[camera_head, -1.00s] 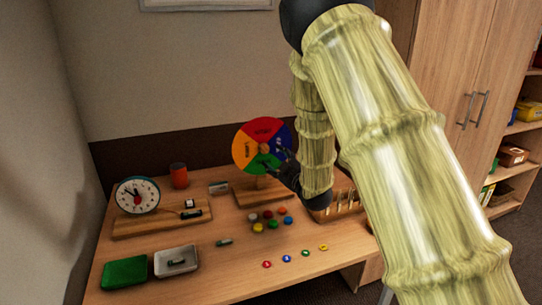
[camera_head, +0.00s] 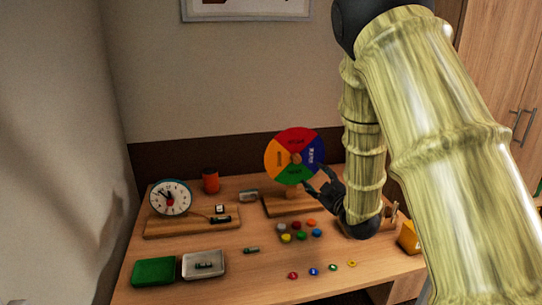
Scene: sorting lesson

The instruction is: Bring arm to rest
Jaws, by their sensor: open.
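My bamboo-textured arm comes in from the lower right and bends down over the table. My gripper (camera_head: 315,179) points left, with its dark fingers spread and nothing seen between them. It is beside the lower right edge of a colour wheel (camera_head: 290,150) with red, orange, blue and green sectors. I cannot tell whether it touches the wheel. The wheel stands on a wooden base (camera_head: 285,206), partly hidden by the gripper.
A yellow box (camera_head: 408,238) shows beside my arm. A cabinet (camera_head: 490,70) stands at right.

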